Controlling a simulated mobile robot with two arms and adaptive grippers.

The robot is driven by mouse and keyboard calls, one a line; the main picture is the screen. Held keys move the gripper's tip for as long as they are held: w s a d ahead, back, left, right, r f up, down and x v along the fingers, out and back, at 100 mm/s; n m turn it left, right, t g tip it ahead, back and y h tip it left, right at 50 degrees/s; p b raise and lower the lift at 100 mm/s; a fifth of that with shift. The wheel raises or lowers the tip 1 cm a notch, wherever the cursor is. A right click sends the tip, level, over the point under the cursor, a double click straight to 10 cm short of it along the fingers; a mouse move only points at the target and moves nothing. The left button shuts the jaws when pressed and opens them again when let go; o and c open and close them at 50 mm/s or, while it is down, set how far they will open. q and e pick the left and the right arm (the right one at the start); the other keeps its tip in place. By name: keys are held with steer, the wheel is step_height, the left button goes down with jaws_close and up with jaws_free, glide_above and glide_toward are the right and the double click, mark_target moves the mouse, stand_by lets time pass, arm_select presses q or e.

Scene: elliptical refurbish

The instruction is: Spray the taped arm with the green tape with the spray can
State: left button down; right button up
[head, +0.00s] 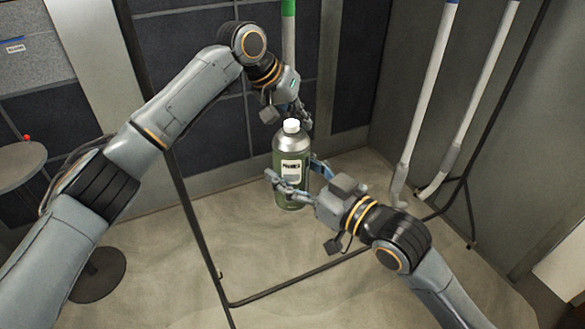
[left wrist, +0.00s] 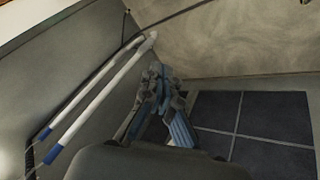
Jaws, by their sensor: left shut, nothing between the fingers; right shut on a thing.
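The spray can (head: 290,150) is a green bottle with a white cap and a pale label, standing upright in the middle of the head view. My right gripper (head: 296,176) is shut on its body from the lower right. The green tape (head: 289,8) is wrapped on a white upright arm (head: 289,40) at the top of the head view; its lower end is hidden behind my left gripper. My left gripper (head: 301,112) is shut and empty, just above and beside the cap. Its closed fingers show in the left wrist view (left wrist: 160,95).
Two white arms with blue tape (head: 430,90) lean at the right; they also show in the left wrist view (left wrist: 95,100). A thin black frame (head: 300,270) runs round the work area. A round grey table (head: 20,163) stands at the left.

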mark_target(292, 121)
arm_select(q)
steer(key=s+a+r+m+y, duration=0.1)
steer(key=s+r+y, duration=0.1)
steer(key=s+r, duration=0.7)
steer(key=s+a+r+m+y, duration=0.1)
steer(key=s+r+m+y, duration=0.1)
steer(key=s+r, duration=0.65)
steer(key=shift+g, duration=0.4)
steer(key=shift+w+a+f, duration=0.1)
steer(key=shift+w+f, duration=0.3)
steer(key=shift+f, duration=0.3)
steer(key=shift+w+a+f, duration=0.1)
steer(key=shift+w+f, duration=0.3)
steer(key=shift+f, duration=0.25)
steer(key=shift+w+f, duration=0.4)
steer(key=shift+f, duration=0.3)
steer(key=shift+f, duration=1.15)
steer(key=shift+r, duration=2.55)
